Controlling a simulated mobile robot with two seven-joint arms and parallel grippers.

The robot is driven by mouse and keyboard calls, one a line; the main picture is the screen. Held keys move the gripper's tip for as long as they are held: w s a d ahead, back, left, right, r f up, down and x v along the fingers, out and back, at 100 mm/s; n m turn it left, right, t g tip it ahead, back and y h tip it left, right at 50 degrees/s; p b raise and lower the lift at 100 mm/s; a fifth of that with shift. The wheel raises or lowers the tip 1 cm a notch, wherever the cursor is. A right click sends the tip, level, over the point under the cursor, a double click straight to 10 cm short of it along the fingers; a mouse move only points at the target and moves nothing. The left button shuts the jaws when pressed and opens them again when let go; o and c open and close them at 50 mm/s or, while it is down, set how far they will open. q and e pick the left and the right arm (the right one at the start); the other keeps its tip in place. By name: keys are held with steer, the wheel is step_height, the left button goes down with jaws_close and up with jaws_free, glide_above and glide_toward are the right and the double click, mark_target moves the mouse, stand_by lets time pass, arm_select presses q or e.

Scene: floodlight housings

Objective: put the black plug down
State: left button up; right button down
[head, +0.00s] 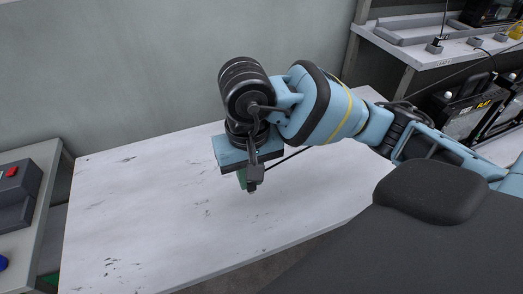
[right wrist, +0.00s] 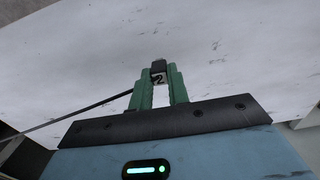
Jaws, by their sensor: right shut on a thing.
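The black plug (right wrist: 158,66) is small and dark, with a white label marked "2" on it. It sits between the green fingertips of my right gripper (right wrist: 159,78), which is shut on it. In the head view my right gripper (head: 246,182) points down over the white table, with the plug's dark tip (head: 252,189) just showing below the fingers. Whether the plug touches the table or hangs above it, I cannot tell. My left gripper is not in view.
The scuffed white table (head: 140,220) is bare around the gripper. A thin black cable (right wrist: 75,115) runs off to the left in the wrist view. A side bench with a grey box (head: 15,190) is at left. Another bench (head: 425,55) with equipment stands at the upper right.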

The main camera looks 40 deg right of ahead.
steer(key=w+d, duration=0.4)
steer(key=w+d+f, duration=0.1)
steer(key=w+d, duration=0.1)
steer(key=w, duration=0.1)
steer(key=shift+d+p, duration=0.35)
steer(key=shift+d, duration=0.1)
steer(key=shift+w+d, duration=0.2)
steer(key=shift+w, duration=0.05)
step_height(320, 180, down, 3)
steer(key=shift+f, duration=0.25)
steer(key=shift+f, duration=0.25)
steer(key=c, duration=1.3)
jaws_free()
steer(key=shift+r, duration=0.1)
steer(key=shift+c, duration=0.2)
